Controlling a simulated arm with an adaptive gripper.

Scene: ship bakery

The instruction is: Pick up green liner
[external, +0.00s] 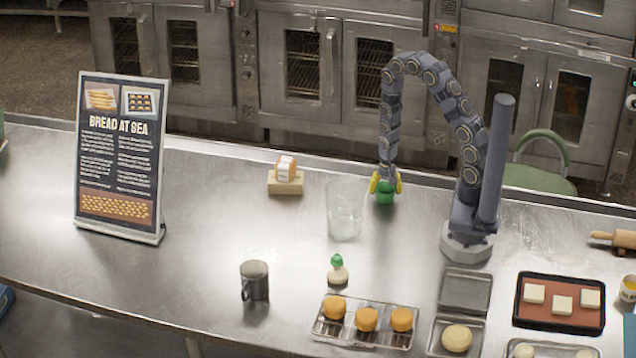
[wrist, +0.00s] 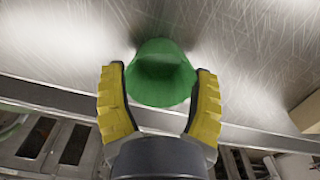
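The green liner (external: 385,195) is a small green cup shape at the back of the steel counter, directly below my gripper (external: 386,183). In the wrist view the green liner (wrist: 164,80) sits between and just beyond the two yellow fingers of my gripper (wrist: 160,70). The fingers are spread apart, one on each side of it, with the tips close to its edges. I cannot tell whether they touch it. My arm hides the top of the liner in the external view.
A clear glass container (external: 345,212) stands just left of the liner. A bread loaf on a block (external: 285,185), a sign (external: 118,150), a mug (external: 254,283), a green-topped item (external: 337,272) and trays (external: 520,325) stand farther off. The counter's back edge is close behind.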

